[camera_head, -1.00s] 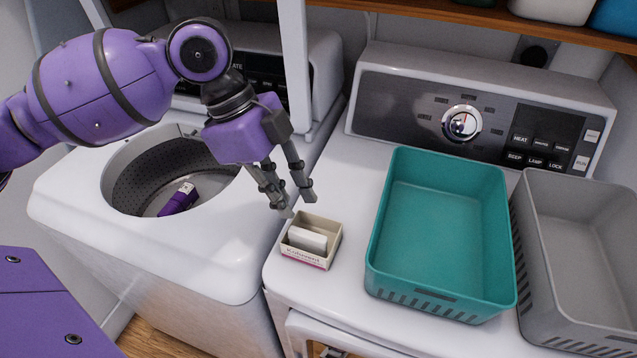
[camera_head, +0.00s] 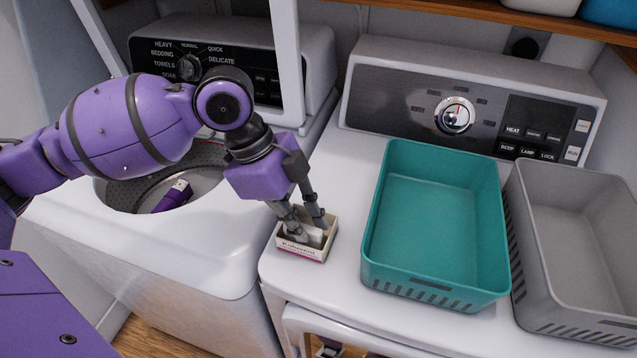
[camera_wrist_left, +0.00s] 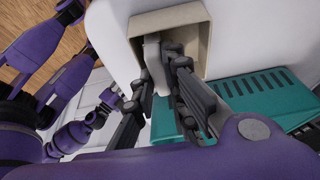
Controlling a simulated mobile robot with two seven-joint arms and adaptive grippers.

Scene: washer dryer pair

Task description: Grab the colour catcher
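The colour catcher is a stack of white sheets (camera_head: 315,236) standing in a small open cream box (camera_head: 305,253) on top of the right-hand machine. My left gripper (camera_head: 308,230) points down into this box, with its fingertips inside the rim. In the left wrist view the white stack (camera_wrist_left: 153,55) stands between the two fingers of my left gripper (camera_wrist_left: 157,75). The fingers are apart, one on either side of the stack; I cannot tell whether they touch it. They hide part of the stack in the head view.
A teal basket (camera_head: 372,235) stands right of the box, with a grey basket (camera_head: 520,215) beyond it. The open washer drum (camera_head: 215,160) on the left holds a purple object with a white end (camera_head: 175,195). A control panel (camera_head: 425,100) rises behind.

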